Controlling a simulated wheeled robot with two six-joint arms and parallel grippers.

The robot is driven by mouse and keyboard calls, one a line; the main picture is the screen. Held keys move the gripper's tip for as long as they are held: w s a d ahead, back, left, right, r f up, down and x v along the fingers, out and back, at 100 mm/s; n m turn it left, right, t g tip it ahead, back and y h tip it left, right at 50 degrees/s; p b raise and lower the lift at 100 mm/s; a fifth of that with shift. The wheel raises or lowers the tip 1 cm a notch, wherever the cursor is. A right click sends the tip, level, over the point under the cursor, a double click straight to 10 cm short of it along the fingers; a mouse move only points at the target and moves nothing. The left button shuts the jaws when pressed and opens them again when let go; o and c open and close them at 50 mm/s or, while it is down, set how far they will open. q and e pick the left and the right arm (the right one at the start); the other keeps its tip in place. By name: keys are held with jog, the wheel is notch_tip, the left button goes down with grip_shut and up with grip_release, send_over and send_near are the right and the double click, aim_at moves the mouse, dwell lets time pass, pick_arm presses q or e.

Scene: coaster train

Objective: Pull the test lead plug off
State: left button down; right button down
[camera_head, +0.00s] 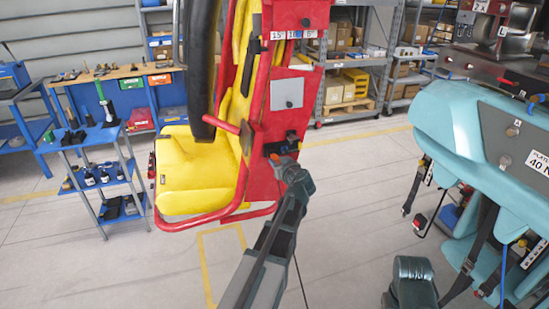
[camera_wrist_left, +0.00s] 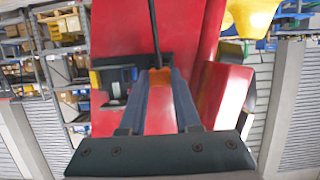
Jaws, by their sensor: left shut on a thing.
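The test lead plug (camera_wrist_left: 160,77) shows orange between my left fingertips in the left wrist view, with its black lead (camera_wrist_left: 154,30) running up the picture. My left gripper (camera_head: 284,160) is shut on it, close to the red back panel of the yellow seat in the head view. Beside the plug is a dark socket unit (camera_wrist_left: 115,82) with yellow and blue parts; it also shows in the head view (camera_head: 275,148). I cannot tell whether plug and socket touch.
The yellow seat (camera_head: 185,170) has red tube bars around it. A teal seat unit (camera_head: 450,115) with dangling straps stands at right. A blue tool cart (camera_head: 100,180) stands at left, shelving (camera_head: 350,85) behind. The floor between is clear.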

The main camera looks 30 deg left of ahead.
pick_arm(q)
jog(key=s+d, duration=0.2)
jog(key=shift+s+d, duration=0.15)
jog(key=shift+d, duration=0.15)
dwell(0.5)
